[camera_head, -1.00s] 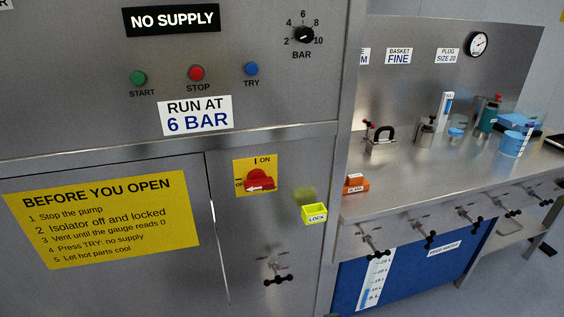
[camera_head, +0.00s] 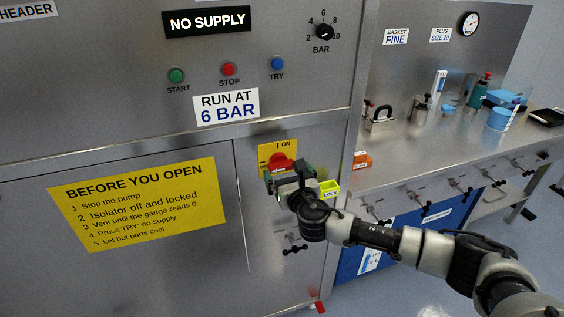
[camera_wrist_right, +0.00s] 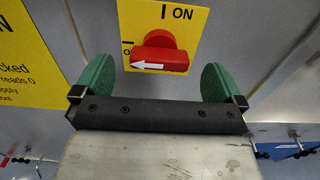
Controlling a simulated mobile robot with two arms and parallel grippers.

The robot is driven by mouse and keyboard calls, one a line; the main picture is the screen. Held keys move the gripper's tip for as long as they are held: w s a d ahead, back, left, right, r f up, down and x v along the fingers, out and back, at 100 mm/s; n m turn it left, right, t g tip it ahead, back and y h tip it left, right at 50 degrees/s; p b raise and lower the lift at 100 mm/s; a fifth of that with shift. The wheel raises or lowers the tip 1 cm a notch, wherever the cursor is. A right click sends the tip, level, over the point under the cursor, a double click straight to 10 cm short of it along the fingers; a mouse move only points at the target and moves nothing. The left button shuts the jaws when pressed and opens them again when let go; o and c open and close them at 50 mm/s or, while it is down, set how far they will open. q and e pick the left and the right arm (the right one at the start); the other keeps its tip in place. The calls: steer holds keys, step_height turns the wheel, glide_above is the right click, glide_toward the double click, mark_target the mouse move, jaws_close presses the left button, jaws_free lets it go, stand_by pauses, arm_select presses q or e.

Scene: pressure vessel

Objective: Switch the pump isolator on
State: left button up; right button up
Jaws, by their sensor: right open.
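The pump isolator is a red rotary handle (camera_head: 281,160) on a yellow plate (camera_head: 264,153) on the steel cabinet front. In the right wrist view the handle (camera_wrist_right: 160,60) lies level, its white arrow pointing left, away from the ON mark (camera_wrist_right: 178,14) at the top. My right gripper (camera_head: 284,172) is at the handle in the head view, partly covering the plate. In the wrist view its two green fingers (camera_wrist_right: 160,82) are apart, one on each side of the handle, with gaps on both sides. My left gripper is not in view.
A yellow LOCK box (camera_head: 329,189) sits just right of my gripper. Above are the NO SUPPLY display (camera_head: 207,21), the START, STOP and TRY buttons and the BAR knob (camera_head: 325,32). A steel bench (camera_head: 430,135) with valves along its front stands at right.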

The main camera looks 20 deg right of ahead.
mark_target(284, 167)
steer(key=shift+w, duration=2.25)
steer(key=c, duration=0.9)
